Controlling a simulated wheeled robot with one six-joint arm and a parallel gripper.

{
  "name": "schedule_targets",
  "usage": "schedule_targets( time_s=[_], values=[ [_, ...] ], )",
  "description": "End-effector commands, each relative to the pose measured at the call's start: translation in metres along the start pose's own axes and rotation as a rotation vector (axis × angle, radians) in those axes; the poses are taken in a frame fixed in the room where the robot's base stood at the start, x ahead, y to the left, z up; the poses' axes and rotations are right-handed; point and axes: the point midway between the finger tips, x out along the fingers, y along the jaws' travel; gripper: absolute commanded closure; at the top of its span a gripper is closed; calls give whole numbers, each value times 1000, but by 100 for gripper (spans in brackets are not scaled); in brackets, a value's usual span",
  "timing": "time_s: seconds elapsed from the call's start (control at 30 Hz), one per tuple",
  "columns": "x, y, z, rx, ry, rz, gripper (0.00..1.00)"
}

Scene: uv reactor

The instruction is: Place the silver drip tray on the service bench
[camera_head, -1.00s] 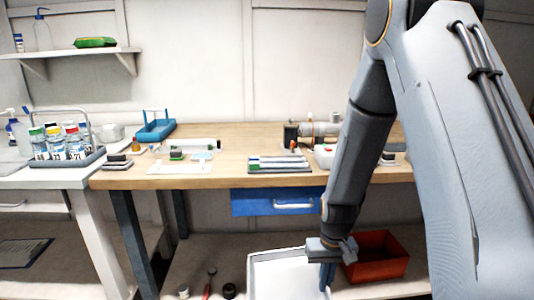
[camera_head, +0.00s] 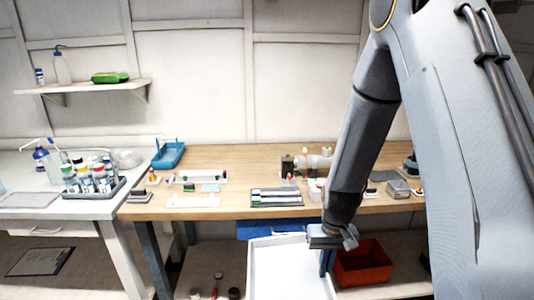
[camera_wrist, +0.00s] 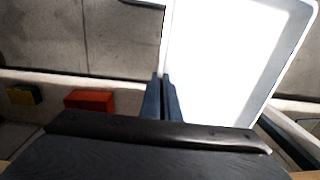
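The silver drip tray (camera_head: 290,266) shows as a pale, shallow, rimmed tray in front of the wooden bench (camera_head: 235,158), with its far edge just below the bench's front edge in the head view. My gripper (camera_head: 327,258) is at the tray's right side. In the wrist view, the fingers (camera_wrist: 163,98) are closed together on the rim of the tray (camera_wrist: 225,60). The tray hangs from the gripper with nothing visible under it. Its near end is cut off by the head view's lower edge. I cannot tell for certain that the wooden bench is the service bench.
A rack with green-marked pieces (camera_head: 277,197), a white mat (camera_head: 193,201) and a blue stand (camera_head: 169,154) occupy the wooden bench. Bare wood shows between them. A blue drawer (camera_head: 262,229) hangs beneath, and a red bin (camera_head: 361,264) sits on the lower shelf.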

Motion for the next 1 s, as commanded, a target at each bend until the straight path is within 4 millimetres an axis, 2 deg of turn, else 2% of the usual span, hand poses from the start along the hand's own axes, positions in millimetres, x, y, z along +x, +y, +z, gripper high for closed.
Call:
schedule_targets(
  time_s=[0.03, 0.17, 0.23, 0.5, 0.7, 0.9, 1.0],
  values=[
    [-21, -1, 4, 5, 2, -1, 100],
    [-54, -4, 4, 30, 5, -4, 100],
    [-77, -7, 0, 63, 8, -6, 100],
    [-194, -33, -52, 373, 30, -17, 100],
    [-268, -52, -72, 577, 40, -23, 100],
    [-335, -70, -80, 735, 49, -29, 100],
    [-348, -73, -80, 774, 48, -31, 100]
  ],
)
